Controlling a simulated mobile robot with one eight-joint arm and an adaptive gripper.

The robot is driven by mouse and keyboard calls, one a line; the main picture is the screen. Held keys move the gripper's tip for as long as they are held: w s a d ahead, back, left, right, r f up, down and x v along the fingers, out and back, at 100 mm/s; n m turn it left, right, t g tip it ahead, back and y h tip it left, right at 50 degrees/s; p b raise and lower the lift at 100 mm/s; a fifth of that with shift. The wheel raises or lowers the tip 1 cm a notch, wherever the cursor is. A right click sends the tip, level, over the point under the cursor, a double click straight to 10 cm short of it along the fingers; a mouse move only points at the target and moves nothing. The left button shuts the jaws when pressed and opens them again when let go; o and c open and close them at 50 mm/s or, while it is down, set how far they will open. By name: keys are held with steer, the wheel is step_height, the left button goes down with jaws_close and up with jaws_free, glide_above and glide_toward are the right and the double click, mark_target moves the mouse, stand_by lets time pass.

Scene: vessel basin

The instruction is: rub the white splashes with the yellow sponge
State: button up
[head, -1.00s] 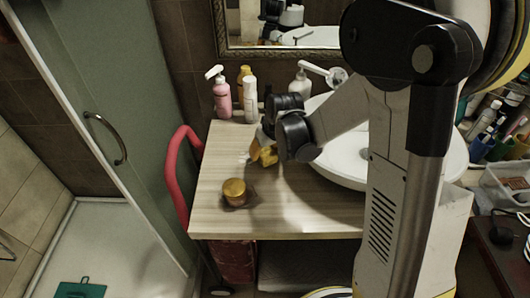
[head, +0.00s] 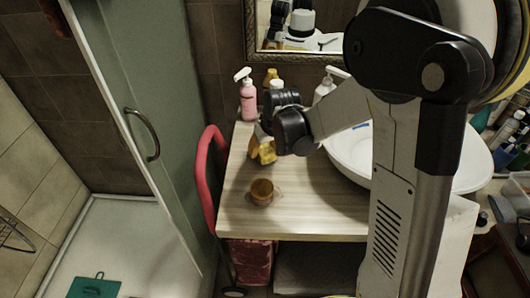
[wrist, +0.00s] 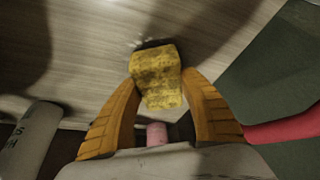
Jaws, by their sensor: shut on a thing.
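The yellow sponge (wrist: 157,75) is gripped between the orange fingers of my gripper (wrist: 165,92) in the wrist view. In the head view the sponge (head: 267,152) is low at the wooden counter, beneath my black wrist. Its far end appears to touch the counter, where a dark shadow lies along its edge. A few small white splashes (wrist: 136,43) show on the counter right beside the sponge's far edge in the wrist view. In the head view I cannot make out the splashes; my gripper may cover them.
A pink pump bottle (head: 248,99) and other bottles stand behind. The white basin (head: 350,150) is to the right, a red rail (head: 203,175) at the left edge.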

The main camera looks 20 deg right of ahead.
mark_target(265, 147)
steer(key=shift+s+d+r+p, duration=0.15)
steer(key=shift+r+p, duration=0.15)
steer(key=shift+r, duration=0.25)
steer(key=shift+d+r+p, duration=0.1)
steer(key=shift+r+p, duration=0.15)
steer(key=shift+r, duration=0.3)
steer(key=shift+r+p, duration=1.5)
steer(key=shift+r, duration=0.65)
